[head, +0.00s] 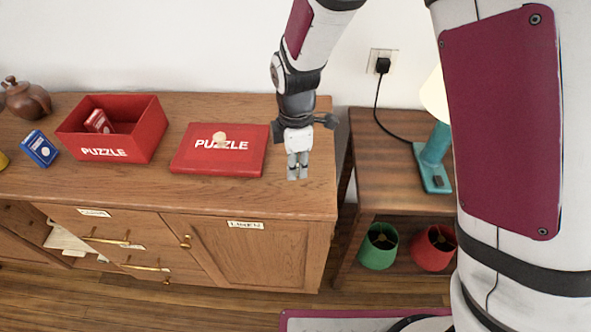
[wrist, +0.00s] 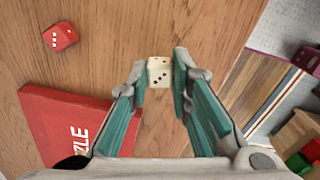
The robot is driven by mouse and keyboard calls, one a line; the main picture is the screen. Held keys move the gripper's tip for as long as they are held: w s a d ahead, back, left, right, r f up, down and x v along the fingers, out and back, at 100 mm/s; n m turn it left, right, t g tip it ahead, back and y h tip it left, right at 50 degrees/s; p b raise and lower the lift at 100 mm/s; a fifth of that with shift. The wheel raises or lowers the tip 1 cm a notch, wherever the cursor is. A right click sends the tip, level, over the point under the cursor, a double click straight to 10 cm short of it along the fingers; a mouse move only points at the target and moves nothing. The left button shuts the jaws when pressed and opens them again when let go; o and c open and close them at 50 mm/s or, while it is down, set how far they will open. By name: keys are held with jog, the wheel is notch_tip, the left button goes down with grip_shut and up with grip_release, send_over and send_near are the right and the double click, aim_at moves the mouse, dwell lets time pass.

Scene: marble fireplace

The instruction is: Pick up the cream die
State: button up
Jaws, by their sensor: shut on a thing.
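The cream die (wrist: 159,73) with dark pips sits between the two fingertips of my gripper (wrist: 160,78) in the wrist view. My gripper is shut on it, with a finger at each side. In the head view my gripper (head: 297,168) points down over the right end of the wooden cabinet top (head: 240,194), right of the red puzzle lid. I cannot make out the die in the head view, nor tell whether it touches the wood.
The red puzzle lid (head: 222,160) lies close left, with a small pale object (head: 219,138) on it. An open red box (head: 112,130) and blue card box (head: 39,149) stand left. A lamp (head: 433,150) stands right.

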jog(key=s+d+r, duration=0.1)
jog(key=s+d, duration=0.1)
jog(key=s, duration=0.5)
jog(key=s+d+r, duration=0.1)
jog(key=s, duration=0.7)
jog(key=shift+s+d, duration=0.3)
jog(key=shift+d, duration=0.1)
